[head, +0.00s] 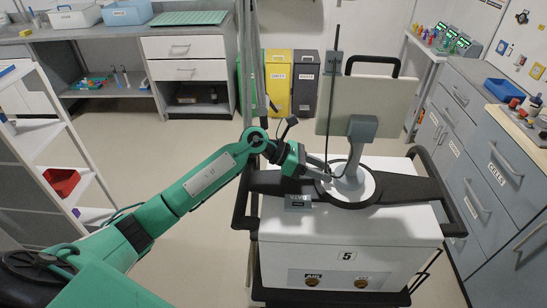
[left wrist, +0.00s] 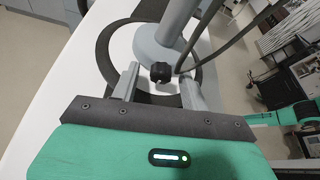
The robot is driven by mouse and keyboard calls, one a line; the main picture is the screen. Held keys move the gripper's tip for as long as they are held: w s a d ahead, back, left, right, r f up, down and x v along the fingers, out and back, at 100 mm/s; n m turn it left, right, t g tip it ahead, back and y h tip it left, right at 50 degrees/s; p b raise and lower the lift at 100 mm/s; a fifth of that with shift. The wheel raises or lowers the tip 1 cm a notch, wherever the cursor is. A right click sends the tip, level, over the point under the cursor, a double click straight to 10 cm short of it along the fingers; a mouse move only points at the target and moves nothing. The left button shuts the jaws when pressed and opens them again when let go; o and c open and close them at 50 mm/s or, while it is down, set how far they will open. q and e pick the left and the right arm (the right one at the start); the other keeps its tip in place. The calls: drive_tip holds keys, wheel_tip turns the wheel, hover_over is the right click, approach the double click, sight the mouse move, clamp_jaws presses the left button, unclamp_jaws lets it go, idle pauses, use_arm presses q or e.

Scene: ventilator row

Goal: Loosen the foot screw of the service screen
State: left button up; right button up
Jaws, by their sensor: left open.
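The service screen (head: 365,105) is a pale flat panel with a black handle, seen on its pole above a white cart (head: 335,240) marked 5. Its grey foot stands on a round white disc (head: 367,190) on the cart top. The foot screw (left wrist: 160,72) is a small black knob low on the foot in the left wrist view. My left gripper (head: 322,174) reaches in from the left, low at the foot. In the left wrist view its two fingers (left wrist: 160,84) are open, with the knob between their tips; contact cannot be told. My right gripper is not in view.
A thin dark pole (head: 333,100) and a cable stand close to the foot. Black rails (head: 238,205) edge the cart. Grey drawers (head: 470,165) stand at the right, yellow and dark bins (head: 305,85) behind. Floor is open at the left of the cart.

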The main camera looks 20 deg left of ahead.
use_arm(q)
drive_tip(key=shift+s+d+r+m+t+p, duration=0.1)
drive_tip(key=shift+s+m+t+p, duration=0.15)
drive_tip(key=shift+m, duration=0.25)
drive_tip(key=shift+r+m+t+p, duration=0.1)
drive_tip(key=shift+m+t+p, duration=0.05)
drive_tip(key=shift+m+t, duration=0.3)
drive_tip(key=shift+s+d+f+m+t+y, duration=0.15)
drive_tip(key=shift+m+t+y, duration=0.3)
drive_tip(key=shift+m, duration=0.4)
drive_tip(key=shift+m+t, duration=0.65)
drive_tip(key=shift+m, duration=0.15)
drive_tip(key=shift+s+a+f, duration=0.1)
drive_tip(key=shift+a, duration=0.3)
drive_tip(key=b+v, duration=0.3)
drive_tip(key=v, duration=0.9)
drive_tip(key=shift+s+d+b, duration=0.1)
drive_tip(key=shift+d+b, duration=0.05)
drive_tip(key=shift+b, duration=0.2)
drive_tip(key=shift+s+a+r, duration=0.3)
drive_tip(key=shift+a+r, duration=0.15)
